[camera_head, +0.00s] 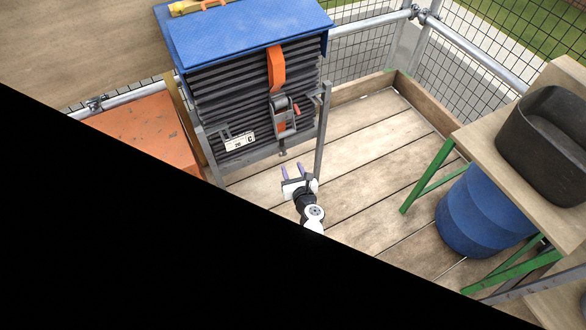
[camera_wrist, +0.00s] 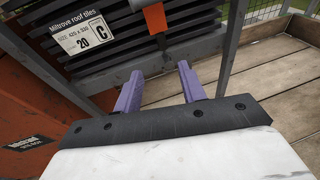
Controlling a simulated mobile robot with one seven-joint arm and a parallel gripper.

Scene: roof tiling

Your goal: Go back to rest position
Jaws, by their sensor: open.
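My gripper (camera_head: 299,171) shows in the head view in front of the lower part of a rack of dark roof tiles. In the wrist view its two purple fingers (camera_wrist: 158,90) are spread apart with nothing between them. The stack of roof tiles (camera_head: 235,100) stands in a grey metal frame under a blue cover (camera_head: 245,32). An orange strap with a ratchet buckle (camera_head: 284,105) runs down its front. The stack also shows in the wrist view (camera_wrist: 165,48), with a white label (camera_wrist: 82,36) reading "Miltrove roof tiles".
An orange box (camera_head: 145,130) stands left of the rack. Wooden planks (camera_head: 350,160) lie open to the right. A wooden bench with green legs (camera_head: 428,175) holds a black tub (camera_head: 548,140), with a blue barrel (camera_head: 482,212) below. Railings and mesh close the back. Black hides the lower left.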

